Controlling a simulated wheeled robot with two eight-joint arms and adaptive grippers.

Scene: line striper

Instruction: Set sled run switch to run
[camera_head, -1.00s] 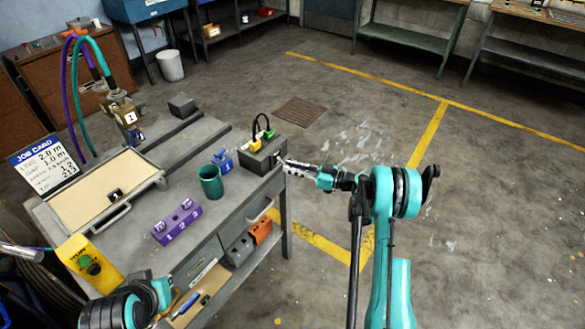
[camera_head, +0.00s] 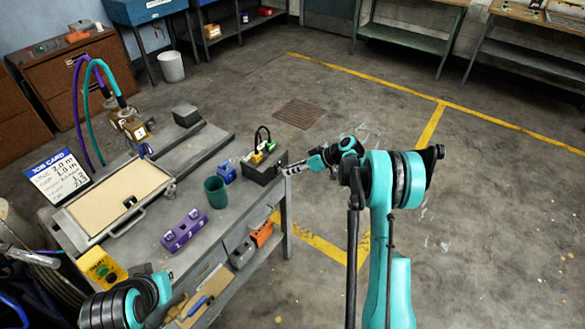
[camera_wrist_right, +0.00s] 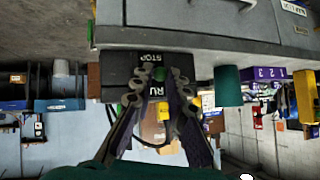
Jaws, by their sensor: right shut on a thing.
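A dark control box (camera_head: 258,171) stands at the right end of the grey workbench, with yellow and green fittings and a black cable on top. In the right wrist view the box face (camera_wrist_right: 118,66) appears upside down, with the words STOP and RU, the last letter covered. My right gripper (camera_head: 288,169) is at the box's right side. In its wrist view the fingertips (camera_wrist_right: 164,76) close in on the box face between these words. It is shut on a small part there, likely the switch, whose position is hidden. My left arm shows at bottom left; its gripper does not show.
On the bench are a green cup (camera_head: 216,192), a blue item (camera_head: 225,171), a purple numbered block (camera_head: 184,231), a beige tray (camera_head: 85,212) and a job card (camera_head: 57,176). A yellow box (camera_head: 103,267) is at the front left. Floor on the right is clear.

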